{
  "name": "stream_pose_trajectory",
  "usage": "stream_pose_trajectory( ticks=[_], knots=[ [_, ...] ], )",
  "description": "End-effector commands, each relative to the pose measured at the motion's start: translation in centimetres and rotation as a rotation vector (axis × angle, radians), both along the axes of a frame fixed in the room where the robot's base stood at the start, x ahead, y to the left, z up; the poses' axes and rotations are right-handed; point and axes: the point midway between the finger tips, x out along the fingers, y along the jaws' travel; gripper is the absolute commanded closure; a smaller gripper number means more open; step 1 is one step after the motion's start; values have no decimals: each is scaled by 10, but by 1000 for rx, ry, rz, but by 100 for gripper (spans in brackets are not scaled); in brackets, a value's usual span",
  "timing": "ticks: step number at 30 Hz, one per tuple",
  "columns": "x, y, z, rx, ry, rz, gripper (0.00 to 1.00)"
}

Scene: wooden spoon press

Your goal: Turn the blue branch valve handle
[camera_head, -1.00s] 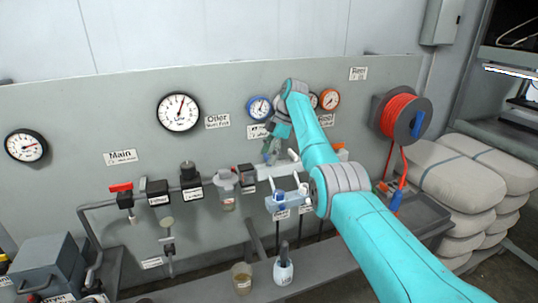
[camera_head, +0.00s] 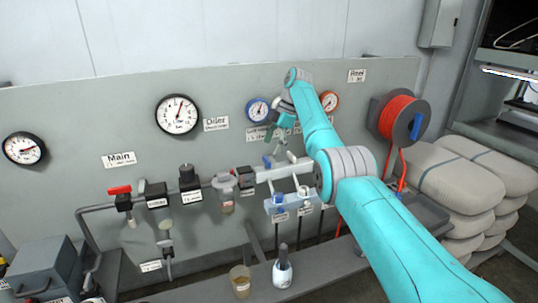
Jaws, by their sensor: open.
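A small blue handle (camera_head: 267,161), which looks like the branch valve handle, shows above the grey pipe block on the panel. My gripper (camera_head: 283,148) hangs down in front of the panel, just to the upper right of this handle. It is open, with nothing seen between its fingers. The fingers are small and partly lost against the pipework, so I cannot tell whether they touch the handle. My turquoise arm reaches in from the lower right and hides the panel behind it.
A red main valve handle (camera_head: 120,190) sits at the left of the pipe run. A pale bracket (camera_head: 272,207) juts out below the handle. A blue gauge (camera_head: 258,110) and an orange gauge (camera_head: 329,101) flank my arm. A red hose reel (camera_head: 403,117) is at the right.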

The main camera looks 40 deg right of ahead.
Motion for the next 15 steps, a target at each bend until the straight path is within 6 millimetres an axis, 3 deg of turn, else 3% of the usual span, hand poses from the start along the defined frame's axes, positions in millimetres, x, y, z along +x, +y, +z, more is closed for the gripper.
stream_pose_trajectory(
  ticks=[6, 15],
  knots=[
    [-2, -8, 22, 0, 1, 0, 10],
    [-3, -11, 28, 0, 2, 1, 10]
  ],
)
